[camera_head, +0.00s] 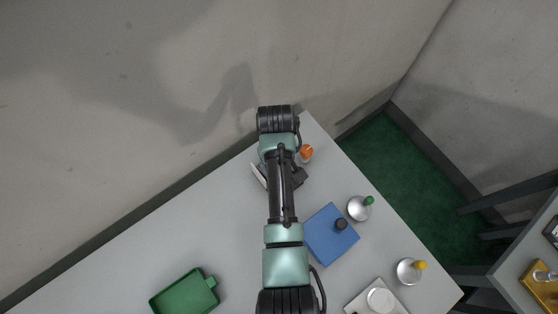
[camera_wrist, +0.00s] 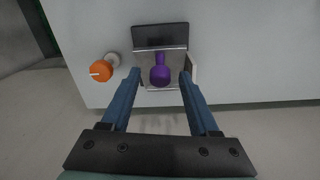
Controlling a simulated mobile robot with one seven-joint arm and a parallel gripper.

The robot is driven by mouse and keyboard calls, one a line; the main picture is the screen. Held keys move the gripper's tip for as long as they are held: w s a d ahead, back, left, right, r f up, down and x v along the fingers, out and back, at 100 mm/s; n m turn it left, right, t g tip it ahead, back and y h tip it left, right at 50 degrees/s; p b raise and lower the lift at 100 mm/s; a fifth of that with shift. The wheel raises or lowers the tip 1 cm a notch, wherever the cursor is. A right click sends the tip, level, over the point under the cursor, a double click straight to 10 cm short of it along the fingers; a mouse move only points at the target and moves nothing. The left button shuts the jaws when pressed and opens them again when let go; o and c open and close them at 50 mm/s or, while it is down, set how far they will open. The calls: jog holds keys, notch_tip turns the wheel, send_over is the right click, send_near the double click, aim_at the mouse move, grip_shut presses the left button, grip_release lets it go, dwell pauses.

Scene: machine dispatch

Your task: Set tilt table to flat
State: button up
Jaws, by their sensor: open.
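What looks like the tilt table (camera_wrist: 160,36) is a dark and silver plate with a purple knob (camera_wrist: 160,70) on it. It lies ahead in the wrist view, near the edge of the grey worktop. Its plate looks sloped, but the exact angle is hard to tell. In the head view its silver edge (camera_head: 258,175) shows left of my arm, and my arm hides most of the rest. My gripper (camera_wrist: 159,77) is open, with one finger on each side of the purple knob in the wrist view. Contact with the knob cannot be made out.
An orange-capped dial (camera_wrist: 101,72) stands left of the plate in the wrist view.

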grip_shut()
dwell(0.4)
dwell(1.1)
